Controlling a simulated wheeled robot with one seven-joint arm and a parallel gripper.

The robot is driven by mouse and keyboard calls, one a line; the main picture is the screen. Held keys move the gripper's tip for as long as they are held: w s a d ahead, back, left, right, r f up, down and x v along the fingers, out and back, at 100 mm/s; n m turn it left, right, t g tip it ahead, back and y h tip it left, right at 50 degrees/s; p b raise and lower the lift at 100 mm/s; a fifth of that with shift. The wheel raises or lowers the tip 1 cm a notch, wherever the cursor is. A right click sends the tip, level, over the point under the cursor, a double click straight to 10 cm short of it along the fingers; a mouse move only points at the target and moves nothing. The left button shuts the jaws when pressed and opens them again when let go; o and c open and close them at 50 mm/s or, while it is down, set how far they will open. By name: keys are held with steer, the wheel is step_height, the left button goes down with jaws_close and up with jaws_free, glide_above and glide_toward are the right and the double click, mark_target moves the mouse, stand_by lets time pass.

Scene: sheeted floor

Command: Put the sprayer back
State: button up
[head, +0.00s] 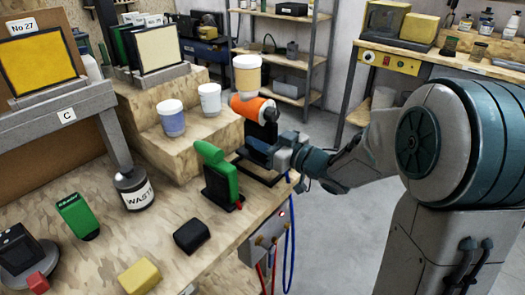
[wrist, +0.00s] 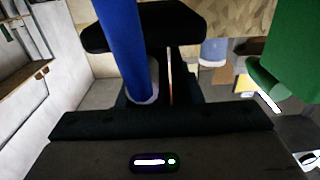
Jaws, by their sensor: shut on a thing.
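The sprayer (head: 252,107) has an orange body, a black handle and a pale cup with a yellowish band on top. It is upright near the table's right edge, in front of the stepped wooden block. My gripper (head: 260,150) is shut on its black handle. In the wrist view, a dark block, seemingly the handle (wrist: 150,28), spans above my gripper fingers (wrist: 165,88), and a blue hose (wrist: 122,45) runs down between them. A green-topped device with a black base (head: 215,172) stands just left of my gripper, and its green part shows in the wrist view (wrist: 290,45). Contact below the sprayer is unclear.
Two lidded cups, blue (head: 171,118) and white (head: 209,98), stand on the wooden block (head: 185,145). A waste jar (head: 134,188), a black block (head: 191,236) and a yellow block (head: 139,276) are on the table. Hoses hang at its edge.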

steer(key=shift+f+b, duration=0.3)
steer(key=shift+f, duration=1.25)
steer(key=shift+f, duration=0.15)
steer(key=o, duration=0.7)
steer(key=shift+c, duration=0.2)
